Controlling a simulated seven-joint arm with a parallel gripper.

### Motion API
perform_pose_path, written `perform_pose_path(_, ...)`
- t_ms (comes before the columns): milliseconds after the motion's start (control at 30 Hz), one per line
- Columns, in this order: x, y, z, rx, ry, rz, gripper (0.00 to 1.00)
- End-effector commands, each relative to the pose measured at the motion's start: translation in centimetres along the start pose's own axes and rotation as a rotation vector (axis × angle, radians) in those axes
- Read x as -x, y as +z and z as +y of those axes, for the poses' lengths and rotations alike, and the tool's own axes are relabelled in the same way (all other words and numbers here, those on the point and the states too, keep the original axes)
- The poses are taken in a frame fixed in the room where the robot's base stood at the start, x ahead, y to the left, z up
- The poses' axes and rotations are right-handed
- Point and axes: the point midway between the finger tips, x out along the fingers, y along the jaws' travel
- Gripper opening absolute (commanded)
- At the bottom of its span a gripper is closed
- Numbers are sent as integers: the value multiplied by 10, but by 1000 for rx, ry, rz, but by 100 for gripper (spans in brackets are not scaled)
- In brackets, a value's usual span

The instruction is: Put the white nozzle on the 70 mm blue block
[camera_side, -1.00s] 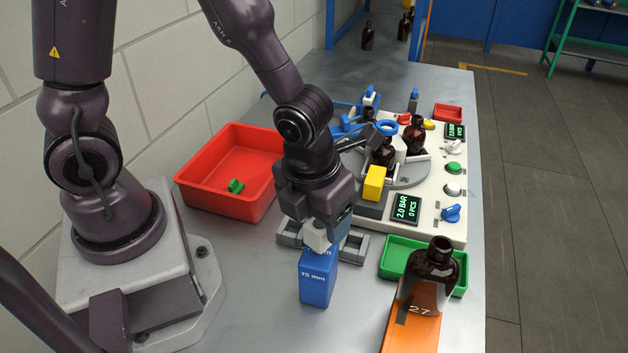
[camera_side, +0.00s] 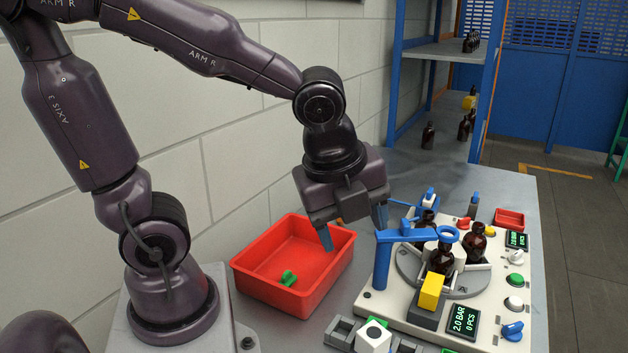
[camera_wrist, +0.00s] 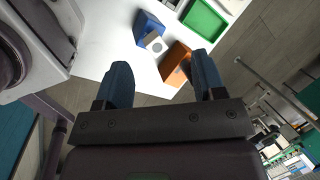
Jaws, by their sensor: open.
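The white nozzle (camera_side: 373,338), a small white piece with a dark round hole in its top, shows at the bottom edge of the side view. The block is below the frame in the side view. My gripper (camera_side: 354,230) is open and empty, raised high near the red bin, well away from the nozzle. Its two blue fingers are spread apart in the wrist view (camera_wrist: 162,62).
A red bin (camera_side: 247,269) holding a green piece (camera_side: 288,278) stands by the wall. The white machine panel (camera_side: 395,308) with bottles and a blue post (camera_side: 382,262) is to the right. An orange block (camera_wrist: 176,62) and green tray (camera_wrist: 203,20) lie near the blue block.

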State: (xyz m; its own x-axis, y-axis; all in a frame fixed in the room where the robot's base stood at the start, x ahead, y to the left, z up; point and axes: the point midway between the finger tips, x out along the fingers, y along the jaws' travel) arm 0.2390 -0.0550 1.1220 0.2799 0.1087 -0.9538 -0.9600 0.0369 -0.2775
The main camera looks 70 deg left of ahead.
Motion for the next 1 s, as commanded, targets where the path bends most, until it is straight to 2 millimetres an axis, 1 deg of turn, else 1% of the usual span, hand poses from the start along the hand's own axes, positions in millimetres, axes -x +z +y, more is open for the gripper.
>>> perform_pose_path(33, 10, 10, 2, 197, -33, 4, 63)
perform_pose_path(200, 36, 37, 12, 867, -97, 79, 63)
perform_pose_path(300, 46, 48, 18, 1188, -107, 144, 63)
perform_pose_path(400, 53, 56, 24, 1419, -99, 200, 63)
perform_pose_path(500, 57, 60, 27, 1554, -88, 235, 63)
perform_pose_path(600, 58, 61, 28, 1609, -81, 249, 63)
perform_pose_path(1000, 58, 61, 28, 1614, -81, 248, 63)
